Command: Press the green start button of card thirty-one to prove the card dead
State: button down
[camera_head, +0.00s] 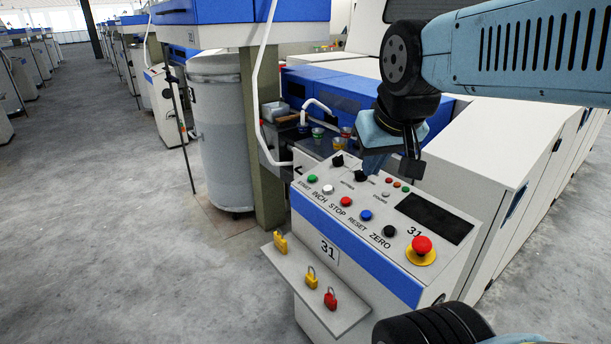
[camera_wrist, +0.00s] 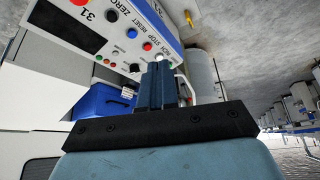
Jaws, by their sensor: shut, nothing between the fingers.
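The green start button (camera_head: 312,179) is at the left end of the button row on the sloping control panel (camera_head: 395,262) marked 31. Beside it are the white inch button (camera_head: 328,190), red stop (camera_head: 346,201), blue reset (camera_head: 365,215) and black zero (camera_head: 389,232). My gripper (camera_head: 374,165) is above the back part of the panel, to the right of the green button and apart from it. In the wrist view its fingers (camera_wrist: 160,68) are closed together and empty, pointing toward the panel's button row. There the fingers partly cover the start end of the row, so the green button is unclear.
A red emergency stop (camera_head: 422,246) on a yellow base sits at the panel's right. Black selector knobs (camera_head: 361,176) stand close under my gripper. A grey can (camera_head: 218,130) stands behind left; floor at left is clear.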

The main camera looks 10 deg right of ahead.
jog(key=w+h, duration=0.2)
jog(key=w, duration=0.9)
jog(key=m+t+y, duration=0.2)
jog(key=t+y, duration=0.1)
jog(key=y, duration=0.2)
send_over(312, 179)
jog(key=a, duration=0.2)
notch_tip(312, 179, down, 15)
jog(key=shift+s+a+f, duration=0.15)
jog(key=shift+s+f, duration=0.05)
jog(key=shift+s, duration=0.15)
jog(key=shift+f, duration=0.1)
jog(key=shift+w+d+f, duration=0.15)
jog(key=shift+d+f, duration=0.2)
jog(key=shift+f, duration=1.05)
jog(key=shift+w+d+f, duration=0.1)
jog(key=shift+d+f, duration=0.25)
jog(key=shift+f, duration=1)
jog(key=shift+w+d+f, duration=0.15)
jog(key=shift+d+f, duration=0.2)
jog(key=shift+f, duration=1.05)
jog(key=shift+f, duration=0.1)
jog(key=shift+d+f, duration=0.1)
jog(key=shift+f, duration=0.15)
